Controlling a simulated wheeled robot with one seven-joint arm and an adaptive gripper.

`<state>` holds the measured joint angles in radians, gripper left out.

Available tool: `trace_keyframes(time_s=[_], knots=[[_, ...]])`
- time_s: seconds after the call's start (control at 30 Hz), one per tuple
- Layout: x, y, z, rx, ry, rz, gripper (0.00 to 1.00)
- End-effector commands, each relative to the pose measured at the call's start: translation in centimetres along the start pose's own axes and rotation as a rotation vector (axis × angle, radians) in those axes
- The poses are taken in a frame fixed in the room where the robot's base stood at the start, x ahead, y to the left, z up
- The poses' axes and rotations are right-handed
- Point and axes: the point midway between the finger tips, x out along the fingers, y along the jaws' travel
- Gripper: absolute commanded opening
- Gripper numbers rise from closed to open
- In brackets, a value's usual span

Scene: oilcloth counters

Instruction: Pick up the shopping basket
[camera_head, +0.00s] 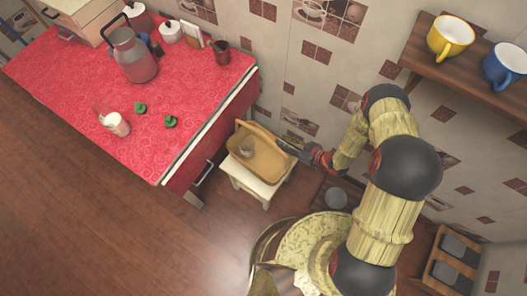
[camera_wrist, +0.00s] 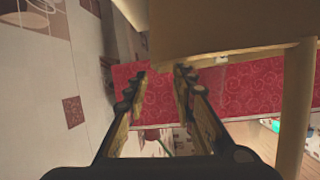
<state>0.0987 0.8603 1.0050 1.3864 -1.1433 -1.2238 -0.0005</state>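The tan shopping basket (camera_head: 270,163) with its arched handle stands on a small white stool in the head view. In the wrist view, a large tan part of the basket (camera_wrist: 235,25) fills the upper right, and a tan bar runs down the right side. My gripper (camera_head: 285,146) is at the basket's right side, near the wall. In the wrist view my gripper (camera_wrist: 160,78) has its fingers apart, with no object seen between the tips. The right fingertip appears close to the basket's edge; contact cannot be told.
The tiled wall is close on the right. A shelf (camera_head: 450,75) holds two mugs. The wooden floor (camera_head: 90,220) is clear at left.

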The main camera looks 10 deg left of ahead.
Motion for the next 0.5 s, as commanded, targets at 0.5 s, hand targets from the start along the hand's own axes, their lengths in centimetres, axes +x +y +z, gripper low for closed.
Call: trace_keyframes(time_s=[0.5], knots=[[6.2,0.3,0.7,-0.003,0.000,-0.003,0.26]])
